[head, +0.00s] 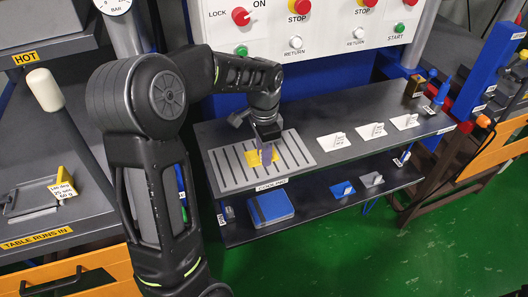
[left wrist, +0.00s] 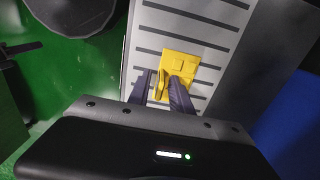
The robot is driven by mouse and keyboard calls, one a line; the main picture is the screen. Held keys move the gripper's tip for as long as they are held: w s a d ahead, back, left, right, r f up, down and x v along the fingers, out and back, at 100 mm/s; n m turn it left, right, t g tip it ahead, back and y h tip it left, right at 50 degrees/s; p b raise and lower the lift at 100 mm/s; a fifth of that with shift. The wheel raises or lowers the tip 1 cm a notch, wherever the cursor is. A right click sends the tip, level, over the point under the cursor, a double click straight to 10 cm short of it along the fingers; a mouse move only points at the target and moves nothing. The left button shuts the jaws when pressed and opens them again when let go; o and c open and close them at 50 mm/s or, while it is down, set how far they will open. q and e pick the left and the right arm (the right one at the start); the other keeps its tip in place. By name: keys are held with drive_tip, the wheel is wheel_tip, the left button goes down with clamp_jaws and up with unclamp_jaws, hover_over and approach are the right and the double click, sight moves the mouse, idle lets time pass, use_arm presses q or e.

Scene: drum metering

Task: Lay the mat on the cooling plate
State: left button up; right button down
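My right gripper is out of view.
Several white pieces (head: 333,142) stand in a row right of the plate. A blue box (head: 270,208) and small blue and grey pieces (head: 342,190) sit on the lower shelf. A control panel (head: 330,30) rises behind. A white-tipped handle (head: 45,90) stands at left.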

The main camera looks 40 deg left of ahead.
use_arm(q)
wheel_tip(320, 180, up, 12)
drive_tip(key=shift+r, duration=0.15)
idle(0.7)
idle(1.6)
